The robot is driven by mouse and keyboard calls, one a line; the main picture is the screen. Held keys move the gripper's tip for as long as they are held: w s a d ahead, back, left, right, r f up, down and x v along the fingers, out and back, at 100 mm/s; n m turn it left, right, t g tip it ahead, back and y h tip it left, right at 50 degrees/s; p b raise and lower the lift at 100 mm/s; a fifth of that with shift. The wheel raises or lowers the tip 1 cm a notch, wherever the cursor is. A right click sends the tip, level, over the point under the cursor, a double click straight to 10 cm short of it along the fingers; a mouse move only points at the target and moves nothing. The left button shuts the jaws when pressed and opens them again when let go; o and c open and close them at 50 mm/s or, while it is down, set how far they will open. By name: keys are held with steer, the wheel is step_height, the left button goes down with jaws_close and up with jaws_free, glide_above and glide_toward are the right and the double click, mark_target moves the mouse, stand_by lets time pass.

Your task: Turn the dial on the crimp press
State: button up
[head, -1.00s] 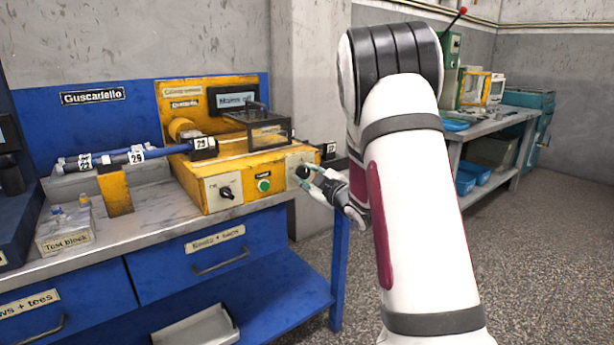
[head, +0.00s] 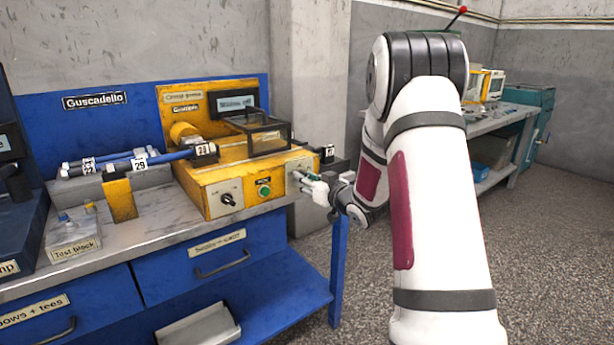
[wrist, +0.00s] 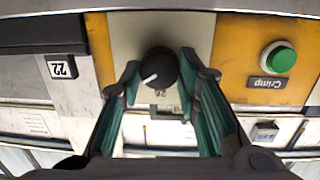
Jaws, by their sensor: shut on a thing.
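The yellow crimp press (head: 245,187) stands on the bench. Its front has a black dial (head: 229,200) on a pale plate at the left and a green button (head: 264,190) in the middle. My gripper (head: 304,182) is at the right pale plate and hides most of the dial there. In the wrist view, that black dial (wrist: 158,68) with a white pointer mark sits between the teal finger pads of my gripper (wrist: 160,75), which are closed on it. The green button (wrist: 281,59) with its "Crimp" label shows to the right there.
Blue hoses (head: 150,160) lie on supports left of the press. A test block (head: 74,238) stands at the bench's front left. A clear guard box (head: 264,135) sits on the press. The floor right of the bench is open.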

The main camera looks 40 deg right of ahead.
steer(key=shift+m, duration=0.4)
steer(key=o, duration=1.2)
steer(key=shift+c, duration=0.2)
steer(key=shift+s, duration=0.1)
steer(key=s, duration=1.1)
steer(key=shift+s+r, duration=0.35)
steer(key=shift+r, duration=0.1)
steer(key=shift+a, duration=0.1)
